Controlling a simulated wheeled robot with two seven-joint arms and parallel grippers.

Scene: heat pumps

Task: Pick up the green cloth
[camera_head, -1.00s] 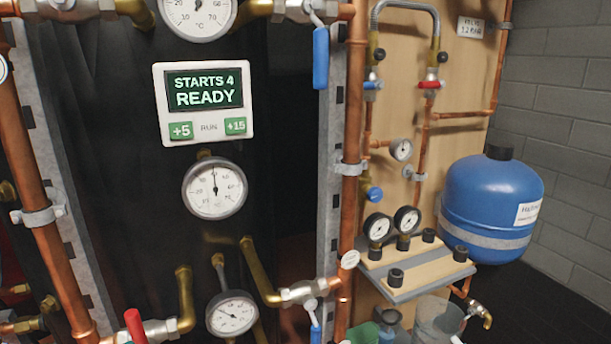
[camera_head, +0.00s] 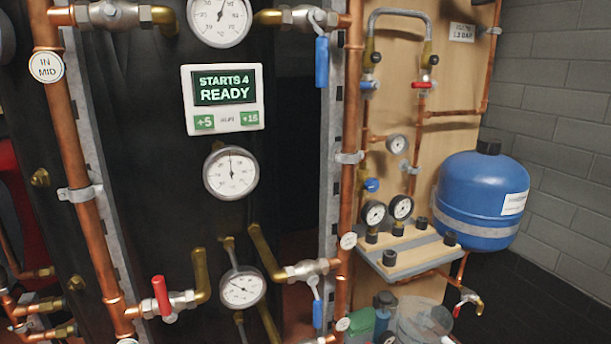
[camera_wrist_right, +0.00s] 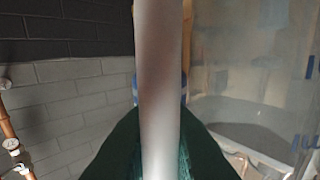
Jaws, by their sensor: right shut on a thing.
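The green cloth (camera_wrist_right: 118,150) shows dark green at the bottom of the right wrist view, spreading to both sides behind a pale grey bar that looks like part of my right gripper (camera_wrist_right: 160,95). This gripper is shut on the cloth; the bar hides the middle of the cloth and the place of the grip. My right gripper and my left gripper are both outside the head view.
A copper-pipe rig with a READY display (camera_head: 224,86) fills the head view's left and middle. A blue tank (camera_head: 480,200) is at right, beside a shelf with black knobs (camera_head: 415,252). A clear container (camera_head: 425,318) and a green object (camera_head: 360,325) are at the bottom edge.

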